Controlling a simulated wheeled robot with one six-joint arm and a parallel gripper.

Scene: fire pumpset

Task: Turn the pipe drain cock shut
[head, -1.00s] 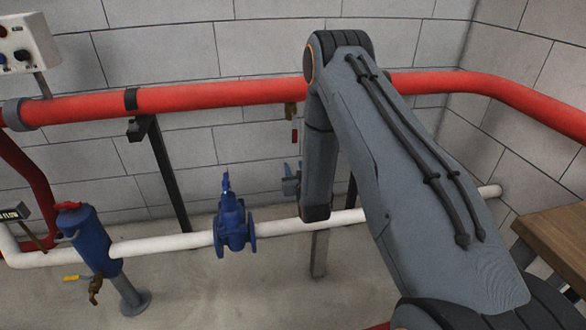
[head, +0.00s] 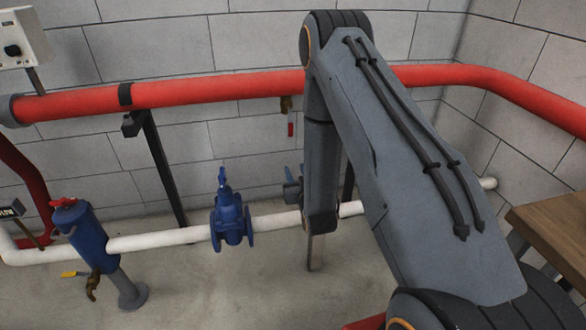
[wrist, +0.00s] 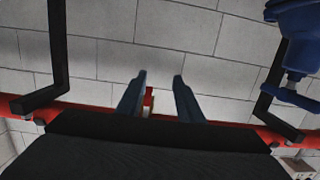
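A small brass cock (head: 285,103) hangs under the red pipe, with a red lever (head: 291,124) pointing straight down. In the wrist view the red lever (wrist: 148,100) shows between the two fingers of my gripper (wrist: 159,80), beyond them. The gripper is open, and I see nothing held. Whether the fingers touch the lever cannot be told. In the head view my arm hides the gripper. A second brass cock (head: 92,286) with a yellow lever (head: 74,274) sits low on the blue strainer at the left.
The red pipe (head: 200,93) runs along the wall. A white pipe (head: 165,239) lies lower, with a blue valve (head: 230,218), which also shows in the wrist view (wrist: 298,45). Black brackets (wrist: 57,50) flank the gripper. A wooden table (head: 550,222) stands at right.

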